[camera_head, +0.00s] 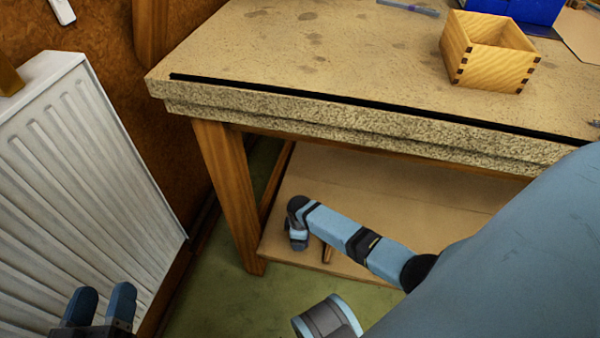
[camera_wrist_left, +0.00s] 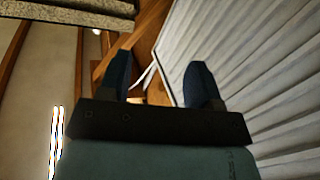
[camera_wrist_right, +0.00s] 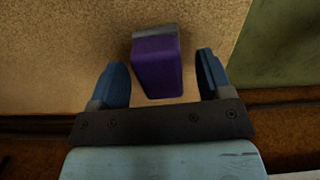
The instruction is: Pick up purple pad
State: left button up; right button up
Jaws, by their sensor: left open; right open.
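The purple pad (camera_wrist_right: 156,68) shows in the right wrist view, a purple block with a grey strip along its far end. It is on or above a tan surface (camera_wrist_right: 60,35). My right gripper (camera_wrist_right: 161,62) is open, with one blue finger on each side of the pad and a visible gap on both sides. I cannot tell how far below the fingertips the pad is. The head view does not show the pad. My left gripper (camera_head: 102,291) is open and empty at the bottom left, beside the radiator; it also shows in the left wrist view (camera_wrist_left: 160,72).
A stone-edged bench (camera_head: 360,55) holds an open wooden box (camera_head: 489,58), a blue object (camera_head: 535,10) and a blue pen-like item (camera_head: 410,8). A white radiator (camera_head: 80,180) stands at the left. A wooden bench leg (camera_head: 228,190) and low shelf (camera_head: 400,205) are below.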

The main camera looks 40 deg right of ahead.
jog(key=c, duration=1)
jog(key=shift+r, duration=0.1)
jog(key=shift+r+p, duration=0.4)
jog(key=shift+r, duration=0.15)
pick_arm(q)
notch_tip(320, 180, up, 7)
jog(key=t+p, duration=0.3)
jog(key=p, duration=0.2)
jog(key=a+f+g+y+p, duration=0.2)
jog(key=a+f+g+p, duration=0.1)
jog(key=f, duration=0.4)
jog(key=shift+s+a+n+y+p, duration=0.2)
jog(key=shift+s+n+y+p, duration=0.1)
jog(key=shift+n+y, duration=0.1)
pick_arm(e)
jog(key=shift+r, duration=9.4)
